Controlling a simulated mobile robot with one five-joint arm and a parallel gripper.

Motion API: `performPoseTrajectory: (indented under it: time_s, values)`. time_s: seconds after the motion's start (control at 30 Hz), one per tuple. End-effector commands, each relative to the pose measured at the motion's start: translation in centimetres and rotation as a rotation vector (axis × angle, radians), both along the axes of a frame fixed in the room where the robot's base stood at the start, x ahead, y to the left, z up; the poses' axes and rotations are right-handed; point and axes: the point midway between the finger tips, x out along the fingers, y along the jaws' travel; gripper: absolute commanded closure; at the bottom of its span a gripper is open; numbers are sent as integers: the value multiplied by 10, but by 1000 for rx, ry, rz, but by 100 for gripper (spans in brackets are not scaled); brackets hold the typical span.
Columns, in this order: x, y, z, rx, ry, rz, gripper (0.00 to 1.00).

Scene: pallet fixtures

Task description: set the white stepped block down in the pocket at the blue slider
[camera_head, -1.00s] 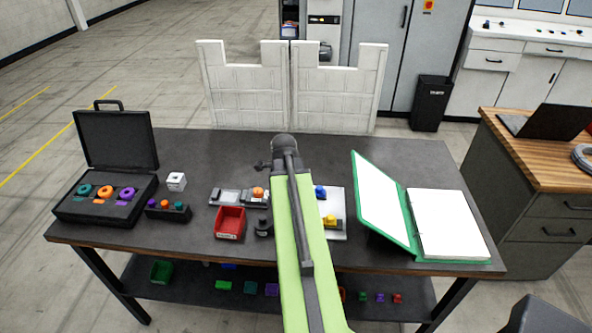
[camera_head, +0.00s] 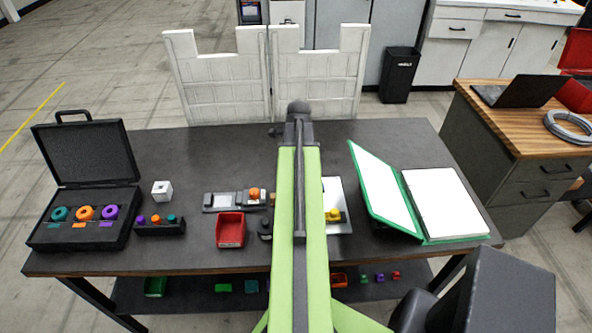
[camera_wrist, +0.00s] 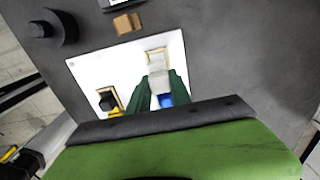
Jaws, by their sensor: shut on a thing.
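My gripper (camera_wrist: 159,92) is shut on the white stepped block (camera_wrist: 158,77), which shows pale grey-white between the dark green fingers in the wrist view. The block is over the white plate (camera_wrist: 90,68), beside the tan-rimmed pocket (camera_wrist: 157,53), overlapping its near side in the picture. I cannot tell whether it touches the plate. The blue slider (camera_wrist: 166,100) shows between the fingers, just below the block. In the head view my arm hides the gripper, block and blue slider; only the plate's right part (camera_head: 342,190) shows.
A yellow slider (camera_wrist: 114,112) with a second pocket sits left on the plate. A tan block (camera_wrist: 127,23) and a dark round knob (camera_wrist: 52,28) lie beyond it. A red bin (camera_head: 230,230) stands left of my arm, a green binder (camera_head: 375,190) right.

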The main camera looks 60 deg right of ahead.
Motion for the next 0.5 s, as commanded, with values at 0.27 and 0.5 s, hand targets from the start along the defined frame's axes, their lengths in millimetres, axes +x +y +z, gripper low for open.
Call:
performPoseTrajectory:
  time_s: [0.27, 0.5]
  values:
    - [2, 2, -38, 0, 0, 4, 100]
    - [3, 3, -48, 0, 0, 5, 100]
